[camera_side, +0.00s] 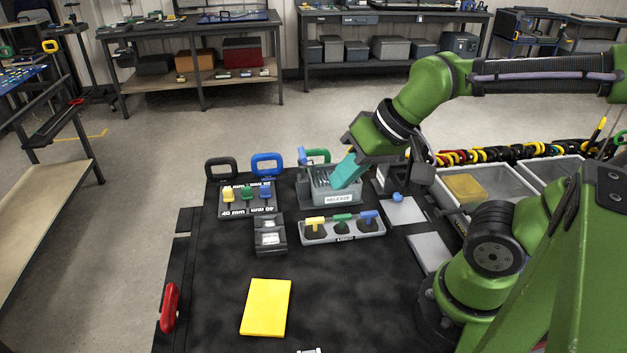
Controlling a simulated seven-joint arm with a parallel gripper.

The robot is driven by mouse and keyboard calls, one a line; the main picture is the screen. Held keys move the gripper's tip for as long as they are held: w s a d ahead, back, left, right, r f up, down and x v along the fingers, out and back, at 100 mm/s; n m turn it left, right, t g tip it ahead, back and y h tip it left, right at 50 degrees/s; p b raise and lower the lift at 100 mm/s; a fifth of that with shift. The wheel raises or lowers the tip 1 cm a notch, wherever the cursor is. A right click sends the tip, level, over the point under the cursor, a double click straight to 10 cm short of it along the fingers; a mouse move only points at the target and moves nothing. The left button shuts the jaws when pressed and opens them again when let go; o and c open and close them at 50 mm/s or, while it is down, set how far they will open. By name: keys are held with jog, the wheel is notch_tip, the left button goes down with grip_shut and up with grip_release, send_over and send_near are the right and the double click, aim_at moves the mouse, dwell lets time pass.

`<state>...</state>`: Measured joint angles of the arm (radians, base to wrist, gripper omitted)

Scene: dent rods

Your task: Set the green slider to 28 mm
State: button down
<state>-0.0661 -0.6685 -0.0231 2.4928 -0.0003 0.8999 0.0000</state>
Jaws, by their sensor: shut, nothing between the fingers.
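A dark slider panel (235,211) with white mm markings stands at the back left of the black work mat. On it a yellow, a green and a blue slider stand side by side. The green slider (247,192) is the middle one; its exact setting is too small to read. My gripper (346,173) is right of the panel, angled down over a grey labelled bin (338,198). Its teal fingers look shut, and I see nothing held. I cannot tell whether the fingertips touch the bin.
A grey tray with yellow, green and blue T-handles (342,231) lies in front of the bin. A small grey device (270,236) stands before the panel. Black (221,166), blue (267,162) and green upright handles stand behind. A yellow block (266,308) lies in front; the mat around it is clear.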

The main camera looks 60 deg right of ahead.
jog(key=w+f+n+h, duration=0.1)
jog(key=w+f+n, duration=0.2)
jog(key=w, duration=0.4)
jog(key=w+d+f+n+h, duration=0.1)
jog(key=w+f+n, duration=0.3)
jog(key=w, duration=0.3)
jog(key=w+d+f+n+t+h, duration=0.1)
jog(key=w+f+n, duration=0.3)
jog(key=w, duration=0.3)
jog(key=shift+f, duration=0.65)
send_near(244, 198)
jog(key=a+f, duration=0.1)
jog(key=f, duration=0.2)
jog(key=a+f, duration=0.1)
jog(key=shift+w+a+f, duration=0.15)
jog(key=shift+a+f, duration=0.05)
jog(key=shift+a, duration=0.1)
jog(key=shift+w+d, duration=1.1)
jog(key=shift+w, duration=0.05)
jog(key=shift+w+d, duration=0.3)
